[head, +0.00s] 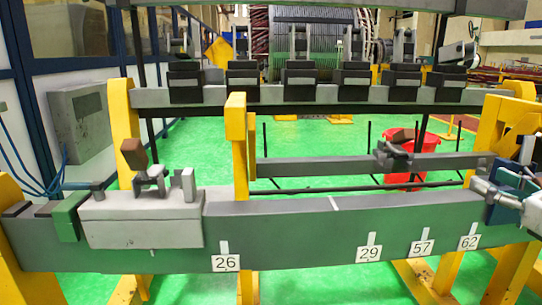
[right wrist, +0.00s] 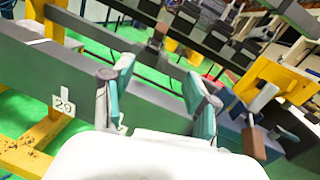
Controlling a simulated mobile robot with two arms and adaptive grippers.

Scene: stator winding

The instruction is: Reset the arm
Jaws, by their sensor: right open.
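My right gripper (head: 508,190) is at the right edge of the head view, beside the right end of the long grey beam (head: 300,235), close to the label 62. In the right wrist view my right gripper (right wrist: 160,95) shows two teal-padded fingers spread apart. No object is held between them, and the grey beam (right wrist: 60,75) passes behind them. My left gripper is in neither view.
A clamp with a brown handle (head: 134,152) stands on a grey block (head: 145,222) at the left. Another clamp (head: 393,155) sits on the rear bar. A red bin (head: 425,150) stands behind it. Yellow posts (head: 238,150) hold the frame. Green floor is open beyond.

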